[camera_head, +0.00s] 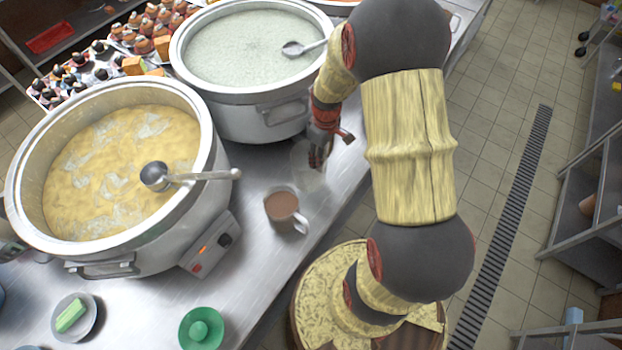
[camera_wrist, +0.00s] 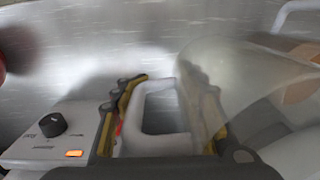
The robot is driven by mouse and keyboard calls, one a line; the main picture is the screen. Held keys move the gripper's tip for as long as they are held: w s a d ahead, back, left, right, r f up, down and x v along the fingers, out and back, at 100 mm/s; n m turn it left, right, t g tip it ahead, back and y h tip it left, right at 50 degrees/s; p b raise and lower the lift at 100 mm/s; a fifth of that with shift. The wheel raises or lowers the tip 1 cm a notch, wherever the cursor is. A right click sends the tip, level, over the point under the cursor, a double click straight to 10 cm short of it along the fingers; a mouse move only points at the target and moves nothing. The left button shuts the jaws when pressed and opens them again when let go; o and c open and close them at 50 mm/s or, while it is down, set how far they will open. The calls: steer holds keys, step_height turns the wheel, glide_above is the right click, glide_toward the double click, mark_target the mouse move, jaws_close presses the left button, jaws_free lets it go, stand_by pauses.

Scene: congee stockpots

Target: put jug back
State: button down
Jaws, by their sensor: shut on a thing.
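The jug (camera_head: 309,170) is clear and hard to make out against the steel counter, between the far pot and the mug. In the wrist view its see-through body (camera_wrist: 245,75) fills the right side, and its pale handle (camera_wrist: 158,143) stands between the fingers. My gripper (camera_head: 320,148) is shut on the handle; its yellow-lined fingers (camera_wrist: 165,105) lie on either side of it. The arm covers part of the view around the jug. I cannot tell whether the jug's base touches the counter (camera_head: 255,250).
A mug of brown drink (camera_head: 281,206) stands close in front of the jug. A pot of yellow congee (camera_head: 205,120) with a ladle (camera_head: 200,176) is at left, a pot of pale congee (camera_head: 262,122) behind. A green bowl (camera_head: 201,330) and grey dish (camera_head: 88,308) sit at the front.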

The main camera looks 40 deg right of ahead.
step_height(320, 180, down, 8)
steer(key=shift+f+b, duration=0.1)
steer(key=shift+b, duration=0.6)
steer(key=c, duration=1)
jaws_free()
steer(key=shift+f, duration=0.1)
step_height(320, 180, up, 12)
steer(key=shift+d+r+p, duration=0.15)
steer(key=shift+r+p, duration=0.05)
steer(key=shift+p, duration=0.95)
steer(key=a+r+t, duration=0.1)
steer(key=a+r, duration=0.4)
steer(key=r, duration=0.7)
steer(key=s+a+r+m+t, duration=0.1)
steer(key=s+a+r, duration=0.3)
steer(key=r, duration=0.1)
steer(key=s+a+r+m+t, duration=0.1)
steer(key=s+a+r+t, duration=0.1)
steer(key=s+a+r, duration=0.2)
steer(key=s+a+r+m+t, duration=0.1)
steer(key=s+a+r, duration=0.4)
steer(key=s+r, duration=0.1)
steer(key=shift+s+r+m+t, duration=0.2)
steer(key=shift+r+m+t, duration=0.15)
steer(key=shift+r, duration=0.45)
